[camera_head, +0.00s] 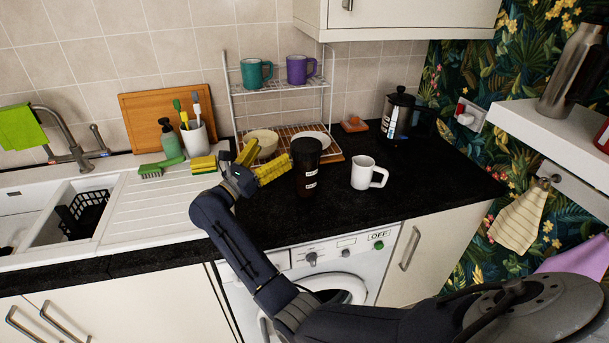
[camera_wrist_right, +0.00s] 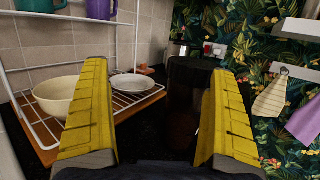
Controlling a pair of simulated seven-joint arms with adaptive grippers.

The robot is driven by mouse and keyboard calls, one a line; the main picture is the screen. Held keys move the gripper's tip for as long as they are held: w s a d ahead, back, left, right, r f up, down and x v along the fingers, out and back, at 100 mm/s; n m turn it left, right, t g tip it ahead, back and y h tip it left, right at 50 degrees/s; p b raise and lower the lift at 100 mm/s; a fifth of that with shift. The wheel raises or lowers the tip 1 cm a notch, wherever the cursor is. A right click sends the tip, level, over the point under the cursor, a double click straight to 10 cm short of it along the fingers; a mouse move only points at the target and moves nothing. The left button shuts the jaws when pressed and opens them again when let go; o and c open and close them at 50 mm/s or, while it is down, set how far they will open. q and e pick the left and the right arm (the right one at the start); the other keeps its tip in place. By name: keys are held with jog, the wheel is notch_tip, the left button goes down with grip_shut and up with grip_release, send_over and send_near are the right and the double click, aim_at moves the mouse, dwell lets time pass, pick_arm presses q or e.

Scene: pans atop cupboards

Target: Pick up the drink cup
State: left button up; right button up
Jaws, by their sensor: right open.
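The drink cup (camera_head: 306,178) is a tall dark tumbler with a black lid and small white labels. It stands upright on the black worktop. My right gripper (camera_head: 271,152), with yellow fingers, is open just left of the cup. In the right wrist view the dark cup (camera_wrist_right: 186,105) shows between the two spread fingers, nearer the right one. The fingers are not closed on it, and whether either touches it I cannot tell. My left gripper is not in view.
A white mug (camera_head: 367,173) stands close right of the cup. A wire rack (camera_head: 280,89) with a cream bowl (camera_head: 262,141), a plate and two mugs is behind. A French press (camera_head: 398,114) stands at the back. The worktop (camera_head: 440,178) at right is clear.

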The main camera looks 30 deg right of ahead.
aim_at(305, 169)
jog(key=s+f+m+g, duration=0.1)
jog(key=f+g, duration=0.1)
jog(key=s+d+f+m+g+y, duration=0.1)
jog(key=f+g, duration=0.1)
jog(key=f, duration=0.1)
jog(key=s+d+f+m+g, duration=0.1)
jog(key=f, duration=0.1)
jog(key=shift+s+d+f+m+g+y, duration=0.1)
jog(key=shift+s+f+m+g+y, duration=0.1)
jog(key=shift+m+g+y, duration=0.15)
jog(key=shift+w+d, duration=0.2)
jog(key=shift+d, duration=3.4)
jog(key=c, duration=1.4)
